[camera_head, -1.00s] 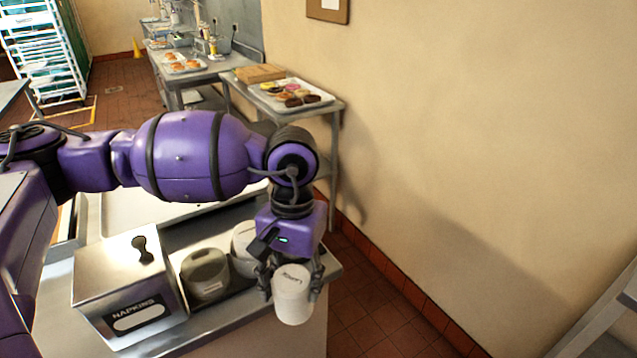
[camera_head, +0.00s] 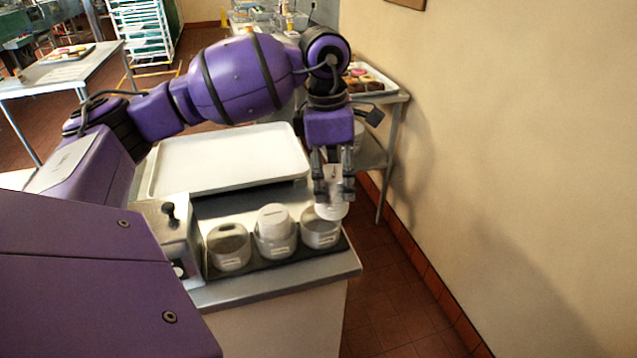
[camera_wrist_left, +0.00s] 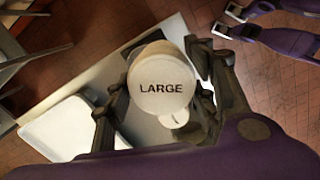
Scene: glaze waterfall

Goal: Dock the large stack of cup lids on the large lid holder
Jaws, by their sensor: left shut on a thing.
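My left gripper (camera_head: 335,192) is shut on a white stack of cup lids (camera_head: 331,207), held just behind and above the rightmost holder. In the left wrist view the round top of the stack (camera_wrist_left: 162,88) reads "LARGE" and sits between the fingers. Three pale round lid holders stand in a row: the left one (camera_head: 229,250) and the right one (camera_head: 319,232) show no stack standing in them, and the middle one (camera_head: 274,246) holds a white stack of lids (camera_head: 273,219). Their labels are too small to read. The held stack overlaps the right holder's back rim; contact cannot be told.
The holders stand on a dark base (camera_head: 283,259) near the counter's right end. A metal napkin box (camera_head: 165,222) is to their left. A large white tray (camera_head: 228,160) lies behind. A wall (camera_head: 500,150) rises on the right, with floor between.

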